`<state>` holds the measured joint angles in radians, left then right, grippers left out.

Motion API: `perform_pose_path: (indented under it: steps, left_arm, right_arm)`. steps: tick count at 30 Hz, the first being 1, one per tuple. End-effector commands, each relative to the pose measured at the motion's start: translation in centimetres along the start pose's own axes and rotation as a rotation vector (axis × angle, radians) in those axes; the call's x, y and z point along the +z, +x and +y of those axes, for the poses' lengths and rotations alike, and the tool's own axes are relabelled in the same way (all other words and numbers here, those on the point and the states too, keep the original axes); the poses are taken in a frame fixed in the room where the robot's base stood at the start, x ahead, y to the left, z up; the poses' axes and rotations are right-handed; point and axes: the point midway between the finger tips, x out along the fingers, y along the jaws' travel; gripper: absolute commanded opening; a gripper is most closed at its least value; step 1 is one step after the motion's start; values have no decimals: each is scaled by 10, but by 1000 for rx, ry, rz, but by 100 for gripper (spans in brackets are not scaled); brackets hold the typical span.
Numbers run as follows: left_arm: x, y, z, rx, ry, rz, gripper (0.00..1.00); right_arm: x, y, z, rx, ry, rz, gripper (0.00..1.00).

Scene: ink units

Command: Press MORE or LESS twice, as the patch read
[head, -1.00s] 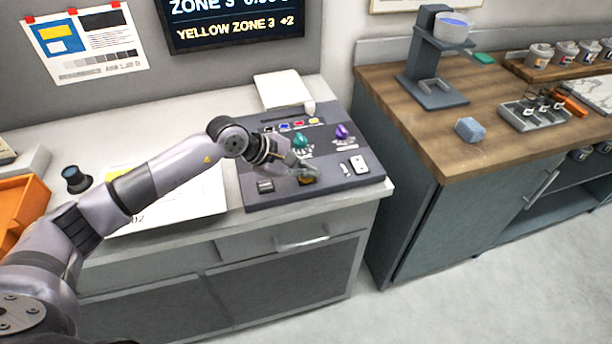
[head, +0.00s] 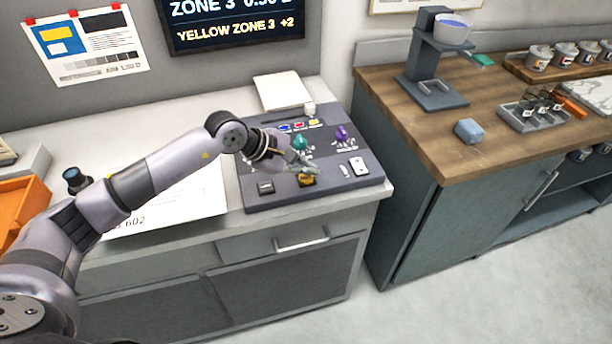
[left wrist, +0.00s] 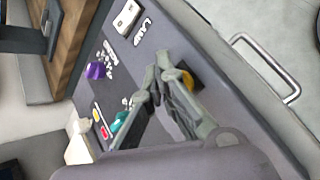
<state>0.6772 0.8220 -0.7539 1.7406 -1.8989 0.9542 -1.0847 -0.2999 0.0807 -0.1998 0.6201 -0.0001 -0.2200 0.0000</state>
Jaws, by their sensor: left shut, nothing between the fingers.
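The dark console (head: 335,195) stands on the grey counter. It carries a teal knob (head: 300,141), a purple knob (head: 341,133) and a yellow button (head: 307,181) near its front edge. My left gripper (head: 311,168) is shut and empty, just above and behind the yellow button, seemingly apart from it. In the left wrist view the yellow button (left wrist: 190,80) shows partly behind the finger. Labels by the buttons are too small or hidden to read as MORE or LESS. The wall screen (head: 240,25) reads "YELLOW ZONE 3 +2". My right gripper is out of view.
Small coloured keys (head: 299,125) line the back. A paper sheet (head: 180,205) lies left of the console. A wooden-topped counter (head: 420,125) stands right.

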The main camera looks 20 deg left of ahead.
Motion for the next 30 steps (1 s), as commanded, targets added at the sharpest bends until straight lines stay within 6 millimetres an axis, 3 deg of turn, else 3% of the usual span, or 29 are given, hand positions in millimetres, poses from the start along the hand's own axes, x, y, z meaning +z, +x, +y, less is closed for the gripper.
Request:
perform_pose_path:
  steps: [8, 21, 30]
  left_arm:
    - [4, -6, 4, 2, 2, -1, 0]
    - [25, -34, 26, 2, 2, 0, 0]
    - [26, -35, 26, 2, 1, -1, 0]
  right_arm:
    - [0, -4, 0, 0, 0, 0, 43]
    - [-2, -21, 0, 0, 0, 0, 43]
    - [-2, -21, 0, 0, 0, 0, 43]
